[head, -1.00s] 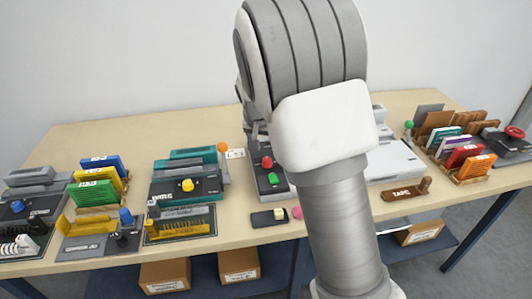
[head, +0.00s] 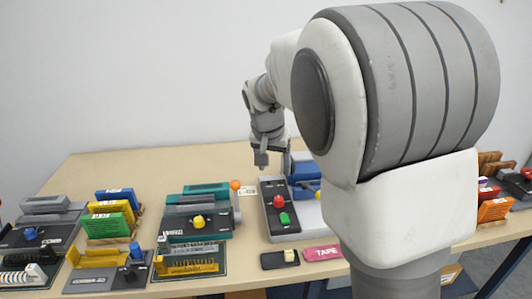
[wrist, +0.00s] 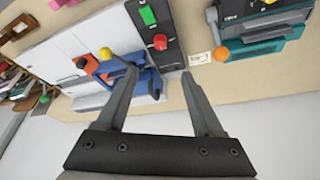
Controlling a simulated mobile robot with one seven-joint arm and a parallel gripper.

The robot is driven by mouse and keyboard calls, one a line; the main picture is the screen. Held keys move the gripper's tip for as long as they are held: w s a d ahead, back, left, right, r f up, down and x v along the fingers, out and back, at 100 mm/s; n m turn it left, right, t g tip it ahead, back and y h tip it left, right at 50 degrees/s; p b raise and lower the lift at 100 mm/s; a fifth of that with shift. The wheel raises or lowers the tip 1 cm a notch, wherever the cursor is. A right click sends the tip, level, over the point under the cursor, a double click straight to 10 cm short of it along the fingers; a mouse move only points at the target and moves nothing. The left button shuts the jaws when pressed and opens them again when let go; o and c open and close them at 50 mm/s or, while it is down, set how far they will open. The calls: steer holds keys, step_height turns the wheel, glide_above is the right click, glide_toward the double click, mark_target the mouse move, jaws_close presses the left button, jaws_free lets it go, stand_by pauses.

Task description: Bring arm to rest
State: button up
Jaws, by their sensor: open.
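My gripper (head: 273,162) hangs above the back of the bench, at the end of my bent arm. In the wrist view its two fingers (wrist: 158,74) are spread apart with nothing between them. The left finger overlaps a blue device (wrist: 128,82) with a yellow knob (wrist: 105,53) in that picture; I cannot tell how far apart they are. My large grey and white arm links hide much of the bench's right side in the head view.
The bench (head: 130,170) holds a control box with red and green buttons (head: 284,218), a teal machine (head: 195,222), coloured card racks (head: 108,222) and a pink tape block (head: 322,253). The back strip of the bench is mostly clear, with a pale wall behind.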

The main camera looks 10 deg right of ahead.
steer(key=s+d+r+n+y+p, duration=0.1)
steer(key=s+r+n, duration=0.1)
steer(key=s, duration=1.2)
steer(key=s+d+r+n+t+p, duration=0.1)
steer(key=s+d+r+n, duration=0.1)
steer(key=s, duration=1.3)
step_height(320, 180, up, 3)
steer(key=shift+f+n+t+y+p, duration=0.1)
steer(key=shift+n+t+y+p, duration=0.2)
steer(key=shift+n+y, duration=0.15)
steer(key=shift+d, duration=0.15)
